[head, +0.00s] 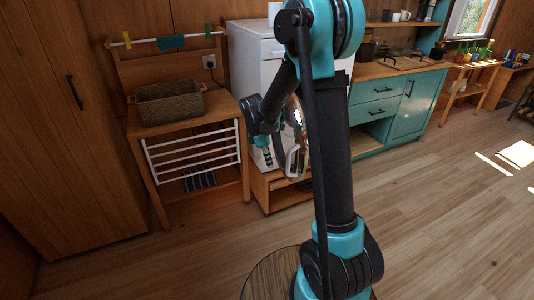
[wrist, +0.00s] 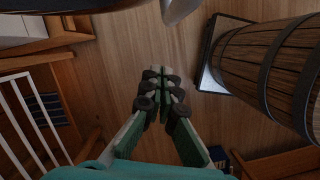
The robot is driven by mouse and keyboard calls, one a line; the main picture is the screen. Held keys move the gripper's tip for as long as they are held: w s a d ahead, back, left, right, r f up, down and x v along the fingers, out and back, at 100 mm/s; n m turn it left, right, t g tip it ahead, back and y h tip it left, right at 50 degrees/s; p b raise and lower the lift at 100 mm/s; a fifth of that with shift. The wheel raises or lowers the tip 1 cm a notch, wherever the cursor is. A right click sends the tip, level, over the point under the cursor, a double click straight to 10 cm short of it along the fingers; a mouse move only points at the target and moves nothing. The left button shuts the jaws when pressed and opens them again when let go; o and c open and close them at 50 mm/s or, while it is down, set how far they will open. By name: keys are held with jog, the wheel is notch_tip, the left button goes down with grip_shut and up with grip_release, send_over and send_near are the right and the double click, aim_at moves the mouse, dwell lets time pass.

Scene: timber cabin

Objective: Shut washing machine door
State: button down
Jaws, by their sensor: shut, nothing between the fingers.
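The white washing machine (head: 252,60) stands against the wall in the head view, partly hidden behind my arm. Its round door (head: 280,150) hangs open toward me, with a clear glass middle and a pale handle (head: 292,162) at its lower edge. My upright arm covers part of the door. My gripper (head: 268,163) is shut and empty, pointing down just left of the door; I cannot tell whether they touch. In the wrist view my gripper (wrist: 160,82) has its fingertips together over bare floor. A pale curved piece, likely the door handle (wrist: 180,10), shows at the top edge.
A wooden stand (head: 150,128) with a wicker basket (head: 168,103) and white rack bars (head: 195,155) is left of the machine. A low wooden base (head: 265,195) is under the machine. Teal cabinets (head: 385,110) stand at right. The floor (head: 440,210) at right is clear.

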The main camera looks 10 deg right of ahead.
jog(key=shift+s+d+f, duration=0.1)
jog(key=shift+d+f, duration=0.2)
jog(key=shift+d, duration=0.45)
jog(key=shift+w+d+f, duration=0.1)
jog(key=shift+d+f, duration=0.2)
jog(key=shift+d, duration=0.45)
jog(key=shift+s+d+f, duration=0.1)
jog(key=shift+d+f, duration=0.2)
jog(key=shift+d, duration=0.45)
jog(key=shift+d, duration=0.1)
